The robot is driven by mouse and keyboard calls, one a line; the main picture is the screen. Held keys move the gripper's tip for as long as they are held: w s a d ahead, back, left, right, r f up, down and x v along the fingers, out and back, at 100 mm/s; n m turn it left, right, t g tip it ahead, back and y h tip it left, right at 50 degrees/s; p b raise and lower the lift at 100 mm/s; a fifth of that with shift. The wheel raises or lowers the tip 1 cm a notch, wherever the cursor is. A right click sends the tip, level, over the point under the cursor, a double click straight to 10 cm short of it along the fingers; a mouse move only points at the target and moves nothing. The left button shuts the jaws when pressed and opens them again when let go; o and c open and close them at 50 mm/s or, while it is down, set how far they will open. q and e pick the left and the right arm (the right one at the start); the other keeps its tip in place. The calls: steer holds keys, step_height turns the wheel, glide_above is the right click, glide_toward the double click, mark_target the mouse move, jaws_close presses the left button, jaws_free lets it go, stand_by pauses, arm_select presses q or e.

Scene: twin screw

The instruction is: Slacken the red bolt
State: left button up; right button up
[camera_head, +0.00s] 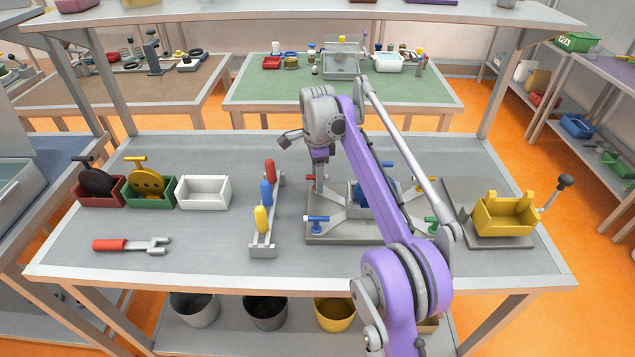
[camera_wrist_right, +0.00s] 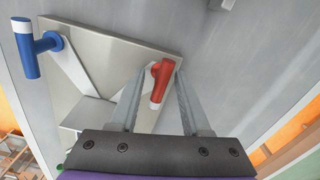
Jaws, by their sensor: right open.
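The red bolt (camera_wrist_right: 160,82) has a short crossbar handle and stands at a corner of the grey fixture plate (camera_wrist_right: 130,45) in the wrist view. In the head view the red bolt (camera_head: 310,178) shows only in part beside my right gripper (camera_head: 319,188). My right gripper, also in the wrist view (camera_wrist_right: 160,74), points down with its fingers apart on either side of the red handle. I cannot tell whether either finger touches it. My left gripper is not in view.
The fixture also bears a blue bolt (camera_head: 318,219), a green bolt (camera_head: 431,222) and a blue centre part (camera_head: 362,195). A rack of coloured handles (camera_head: 265,215) stands left of it. A yellow crate (camera_head: 505,215) stands right. A red-handled wrench (camera_head: 130,245) lies front left.

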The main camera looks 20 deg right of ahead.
steer(key=shift+f, duration=0.25)
jaws_close()
